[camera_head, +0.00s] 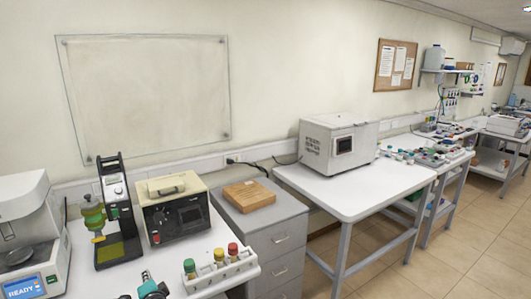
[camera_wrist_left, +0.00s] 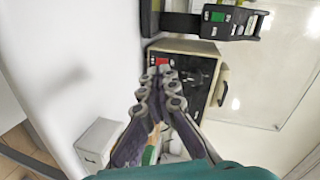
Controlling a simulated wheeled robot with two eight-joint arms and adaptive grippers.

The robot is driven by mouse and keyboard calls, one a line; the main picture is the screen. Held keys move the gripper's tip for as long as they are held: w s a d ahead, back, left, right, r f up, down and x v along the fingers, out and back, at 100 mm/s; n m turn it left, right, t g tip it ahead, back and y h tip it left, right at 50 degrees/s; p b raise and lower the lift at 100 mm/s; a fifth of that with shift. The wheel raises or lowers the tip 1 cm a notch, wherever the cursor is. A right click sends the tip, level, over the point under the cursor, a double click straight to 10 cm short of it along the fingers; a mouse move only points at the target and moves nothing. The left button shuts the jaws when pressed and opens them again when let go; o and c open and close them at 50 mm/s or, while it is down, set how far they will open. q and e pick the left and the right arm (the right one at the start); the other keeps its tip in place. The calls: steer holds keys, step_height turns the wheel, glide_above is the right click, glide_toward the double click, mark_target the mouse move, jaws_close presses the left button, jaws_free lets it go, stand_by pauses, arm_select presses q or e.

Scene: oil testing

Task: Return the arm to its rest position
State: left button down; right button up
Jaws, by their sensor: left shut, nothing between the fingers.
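My left gripper (camera_head: 147,278) shows at the bottom edge of the head view, low over the front of the left white table (camera_head: 205,245). Only its teal and grey end is in the picture. In the left wrist view my left gripper (camera_wrist_left: 165,80) has its dark fingers together, with nothing between them. It points toward the beige instrument box (camera_wrist_left: 195,75). My right gripper is in neither view.
The tube rack (camera_head: 222,270) with coloured caps stands just right of the gripper. Behind it are the beige instrument (camera_head: 180,215) and a black stand device (camera_head: 118,215). A white balance (camera_head: 28,235) stands left. A drawer cabinet (camera_head: 270,240) adjoins the table. Floor is clear at right.

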arm_select(q)
steer(key=s+d+n+g+h, duration=0.2)
steer(key=s+d, duration=0.5)
steer(key=s, duration=0.3)
steer(key=s+d+r+n+g+h+b, duration=0.1)
steer(key=s+d+n+g+h, duration=0.1)
steer(key=s+d, duration=0.5)
steer(key=s+d+n+g+h, duration=0.1)
steer(key=s+d+n+h, duration=0.3)
steer(key=s, duration=0.9)
steer(key=d, duration=0.3)
steer(key=shift+s+r+g+b, duration=0.3)
steer(key=shift+r+g+b, duration=0.05)
steer(key=shift+g+b, duration=0.05)
steer(key=shift+d, duration=0.1)
